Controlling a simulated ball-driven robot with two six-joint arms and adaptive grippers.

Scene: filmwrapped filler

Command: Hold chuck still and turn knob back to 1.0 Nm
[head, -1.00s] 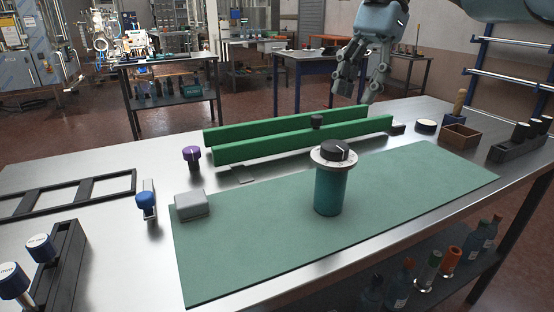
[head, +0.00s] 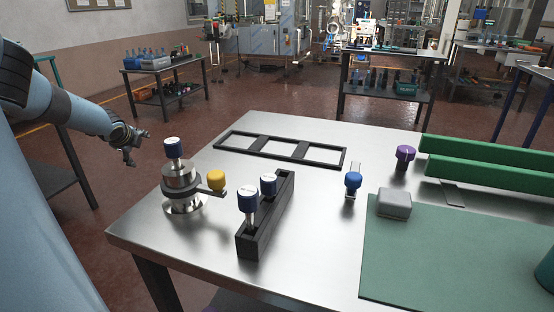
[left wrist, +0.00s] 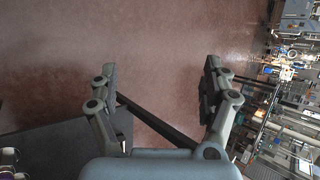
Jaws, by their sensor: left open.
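Only a sliver of a teal cylinder (head: 546,272) shows at the right edge of the head view, standing on the green mat (head: 430,250). The black dial knob and pale flange on its top are out of frame now, so the dial setting cannot be read. My left gripper (head: 128,150) is off the table's left side, beyond the metal stand and far from the cylinder. In the left wrist view its two fingers (left wrist: 160,68) are spread, with nothing between them and floor beyond. My right gripper is in neither current view.
A metal stand (head: 182,190) with a blue cap and a yellow knob (head: 216,180) is near the table's left end. A black rack (head: 266,215) holds two blue-capped pieces.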

